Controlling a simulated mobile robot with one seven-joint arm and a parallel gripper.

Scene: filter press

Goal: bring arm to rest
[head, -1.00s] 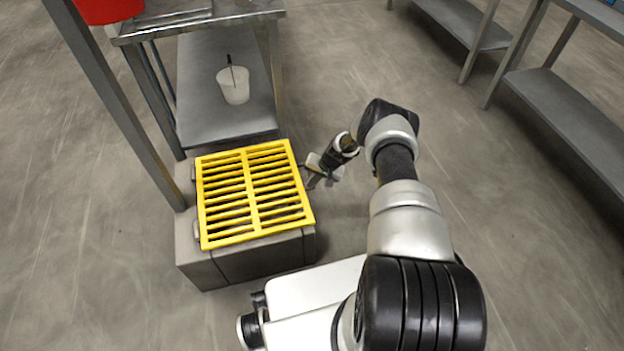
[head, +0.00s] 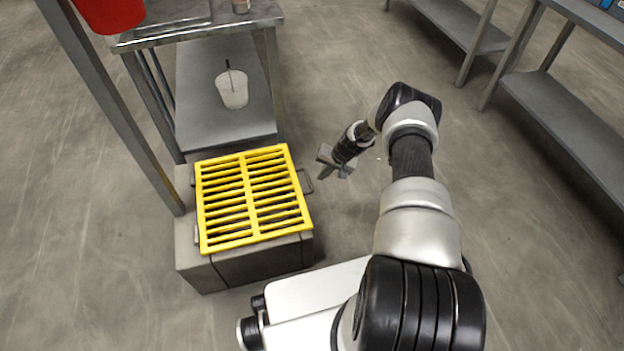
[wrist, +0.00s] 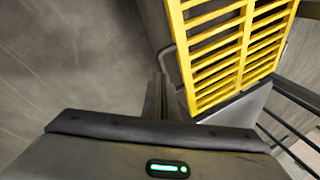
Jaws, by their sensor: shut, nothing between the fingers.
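My gripper (head: 326,172) is shut and empty. It hangs over the floor to the right of the yellow grate (head: 252,198), a little apart from it. The grate lies on top of a grey block-like base (head: 265,265), and a dark handle (head: 305,182) sticks out at its right side. In the wrist view my shut fingers (wrist: 158,95) point towards the grate (wrist: 235,45), which fills the upper right.
A metal table (head: 225,95) with a lower shelf stands behind the grate. A white cup (head: 232,92) with a stick is on that shelf. A red bucket (head: 110,12) is at the upper left. Shelving (head: 570,110) stands at the right. The floor between is clear.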

